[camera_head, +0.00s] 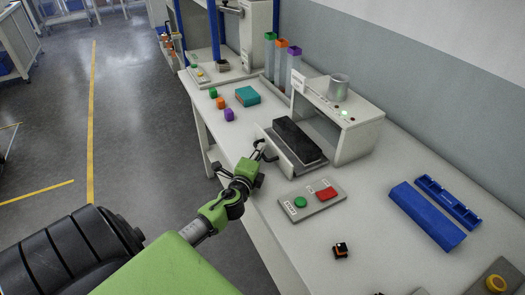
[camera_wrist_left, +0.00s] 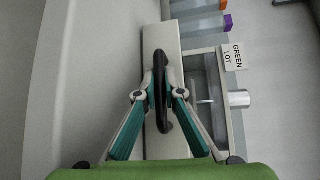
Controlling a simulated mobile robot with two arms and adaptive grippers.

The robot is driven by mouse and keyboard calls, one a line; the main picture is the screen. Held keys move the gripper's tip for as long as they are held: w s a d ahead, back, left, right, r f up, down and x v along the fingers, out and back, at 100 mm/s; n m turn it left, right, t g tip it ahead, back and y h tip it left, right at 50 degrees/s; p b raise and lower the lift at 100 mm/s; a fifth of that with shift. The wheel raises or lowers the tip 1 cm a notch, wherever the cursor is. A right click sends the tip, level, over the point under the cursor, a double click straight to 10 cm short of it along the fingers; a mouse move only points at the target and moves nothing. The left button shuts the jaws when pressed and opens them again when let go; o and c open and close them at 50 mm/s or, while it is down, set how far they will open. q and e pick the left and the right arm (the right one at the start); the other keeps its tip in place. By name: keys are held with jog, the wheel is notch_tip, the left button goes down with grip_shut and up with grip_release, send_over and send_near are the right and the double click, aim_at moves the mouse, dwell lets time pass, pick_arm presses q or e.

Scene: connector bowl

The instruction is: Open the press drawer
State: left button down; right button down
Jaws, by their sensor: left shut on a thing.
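The press (camera_head: 352,132) is a white box on the workbench with a silver cylinder on top and a small green light. Its drawer (camera_head: 283,154) stands out of the front opening, with a dark block (camera_head: 298,140) lying in it. My left gripper (camera_head: 262,148) is at the drawer's front face. In the left wrist view, my left gripper's fingers (camera_wrist_left: 161,94) close from both sides on the black drawer handle (camera_wrist_left: 161,70), in front of the pale drawer front (camera_wrist_left: 158,34). My right gripper is not in view.
A button panel (camera_head: 313,201) with green and red buttons lies in front of the press. Blue parts (camera_head: 426,216) lie to the right. Small coloured cubes (camera_head: 221,103) and a teal box (camera_head: 248,95) lie on the left. A small orange-black part (camera_head: 340,251) sits near the front.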

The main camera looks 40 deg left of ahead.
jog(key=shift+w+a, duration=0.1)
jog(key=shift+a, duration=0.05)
pick_arm(q)
jog(key=c, duration=2.1)
grip_release()
jog(key=shift+c, duration=0.2)
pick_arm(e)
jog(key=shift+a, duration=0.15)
pick_arm(q)
jog(key=v, duration=1.2)
jog(key=shift+f, duration=0.1)
